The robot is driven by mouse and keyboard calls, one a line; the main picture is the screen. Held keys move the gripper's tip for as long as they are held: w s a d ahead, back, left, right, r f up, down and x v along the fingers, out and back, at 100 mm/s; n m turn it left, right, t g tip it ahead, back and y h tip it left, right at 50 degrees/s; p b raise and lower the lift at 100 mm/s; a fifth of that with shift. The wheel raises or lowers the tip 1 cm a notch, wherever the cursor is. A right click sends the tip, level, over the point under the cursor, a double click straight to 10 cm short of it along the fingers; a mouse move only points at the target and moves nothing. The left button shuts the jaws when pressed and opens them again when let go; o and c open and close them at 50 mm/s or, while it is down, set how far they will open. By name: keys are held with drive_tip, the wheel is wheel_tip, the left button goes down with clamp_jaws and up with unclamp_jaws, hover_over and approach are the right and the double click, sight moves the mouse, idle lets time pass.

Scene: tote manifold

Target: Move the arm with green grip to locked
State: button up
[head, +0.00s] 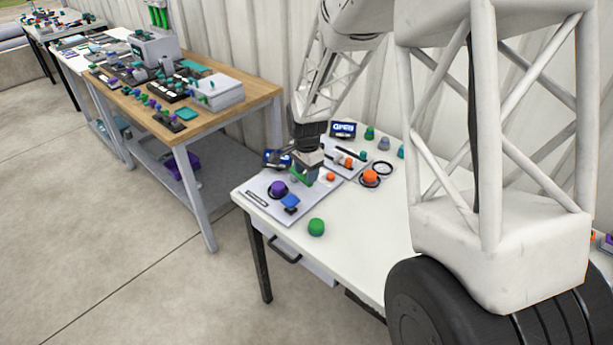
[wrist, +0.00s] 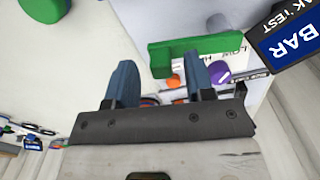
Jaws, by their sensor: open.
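The arm with the green grip (wrist: 172,52) shows in the wrist view as a bent green bar over a pale panel, just beyond my fingertips. Part of it also shows in the head view (head: 301,179), below my gripper. My gripper (wrist: 156,70) is open, with two blue fingers apart. The right fingertip overlaps the green bar in the picture; I cannot tell whether they touch. Nothing is visibly held between the fingers. In the head view my gripper (head: 308,158) is over the panel (head: 258,190) and hides part of the arm. Printed lettering by the bar is partly covered, so the locked mark is not readable.
A purple knob (head: 278,188) and a blue switch (head: 290,203) are close by on the panel. A green ball (head: 316,227) stands on the white table. A BAR display (wrist: 292,38) is near my gripper.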

drive_tip(key=shift+f, duration=1)
clamp_jaws()
